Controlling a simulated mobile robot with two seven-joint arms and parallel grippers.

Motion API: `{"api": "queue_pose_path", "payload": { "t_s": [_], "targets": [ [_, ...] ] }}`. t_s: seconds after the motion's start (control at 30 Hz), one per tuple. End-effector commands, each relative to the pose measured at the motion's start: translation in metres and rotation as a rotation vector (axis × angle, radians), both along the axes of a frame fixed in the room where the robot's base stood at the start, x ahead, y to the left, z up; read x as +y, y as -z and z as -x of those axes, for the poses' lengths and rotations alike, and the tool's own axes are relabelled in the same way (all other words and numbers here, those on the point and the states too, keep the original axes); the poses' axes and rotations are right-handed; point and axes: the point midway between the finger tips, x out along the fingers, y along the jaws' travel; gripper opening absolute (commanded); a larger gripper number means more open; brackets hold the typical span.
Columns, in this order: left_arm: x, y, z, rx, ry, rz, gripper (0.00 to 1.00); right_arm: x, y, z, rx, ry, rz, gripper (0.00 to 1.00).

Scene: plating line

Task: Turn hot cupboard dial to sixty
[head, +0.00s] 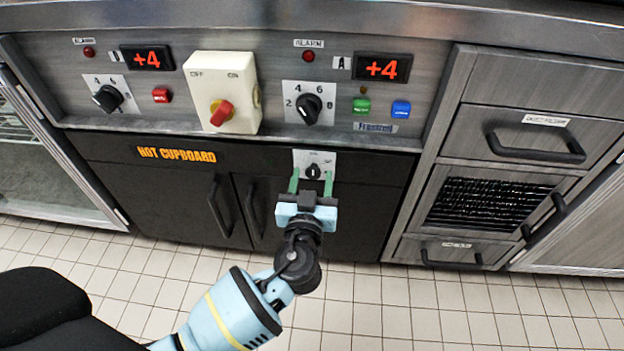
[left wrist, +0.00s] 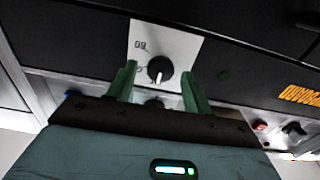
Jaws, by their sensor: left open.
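The hot cupboard dial (head: 313,171) is a small black knob on a white plate (head: 327,158) at the top of the dark cupboard front. My left gripper (head: 311,182) is open just in front of it, with one green finger on each side of the knob in the head view. In the left wrist view the dial (left wrist: 160,69) shows a white pointer mark and sits between and beyond the fingertips of the left gripper (left wrist: 162,84). Contact cannot be seen. Most markings on the plate are too small to read. My right gripper is not in view.
The orange HOT CUPBOARD label (head: 177,155) is left of the dial. Above are two larger dials (head: 309,108), a red isolator switch (head: 221,113), coloured buttons and two +4 displays. Cupboard handles (head: 219,207) stick out to the left; drawers (head: 540,140) are at right.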

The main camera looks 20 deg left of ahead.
Motion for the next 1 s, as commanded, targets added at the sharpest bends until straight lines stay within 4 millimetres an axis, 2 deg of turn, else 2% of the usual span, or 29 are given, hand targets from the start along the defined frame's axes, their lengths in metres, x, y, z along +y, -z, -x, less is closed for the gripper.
{"api": "queue_pose_path", "payload": {
  "t_s": [0.27, 0.6, 1.0],
  "targets": [
    [0.0004, -0.0001, -0.0013, 0.0, 0.0, 0.0, 0.51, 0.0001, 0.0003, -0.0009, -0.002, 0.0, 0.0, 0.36],
    [0.0002, 0.0, -0.0011, 0.0, 0.0, 0.001, 0.08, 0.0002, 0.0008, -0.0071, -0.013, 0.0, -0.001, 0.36],
    [-0.0004, 0.0005, -0.0008, 0.025, 0.0, -0.082, 0.08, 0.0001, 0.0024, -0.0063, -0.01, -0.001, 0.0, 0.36]
  ]
}}
